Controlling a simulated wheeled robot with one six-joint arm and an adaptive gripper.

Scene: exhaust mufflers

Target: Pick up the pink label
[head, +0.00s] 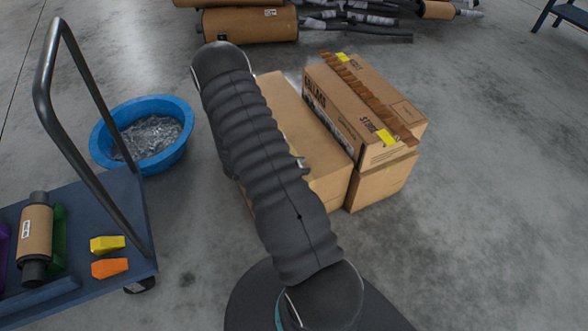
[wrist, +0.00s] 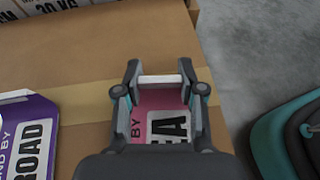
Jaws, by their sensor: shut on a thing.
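In the wrist view, my gripper (wrist: 159,78) is over the top of a cardboard box (wrist: 110,50), with its two fingers on either side of a pink label (wrist: 160,99). It is shut on the label. The label has a white far edge and dark printed letters, and its near part is hidden by the gripper body. I cannot tell whether the label still touches the box. In the head view, my arm hides the gripper and the label.
A purple label (wrist: 36,110) lies on the box to the left. In the head view, cardboard boxes (head: 330,180) stand beside my arm. A blue tub (head: 178,150) and a cart (head: 140,215) with yellow and orange pieces are at the left. Floor at the right is clear.

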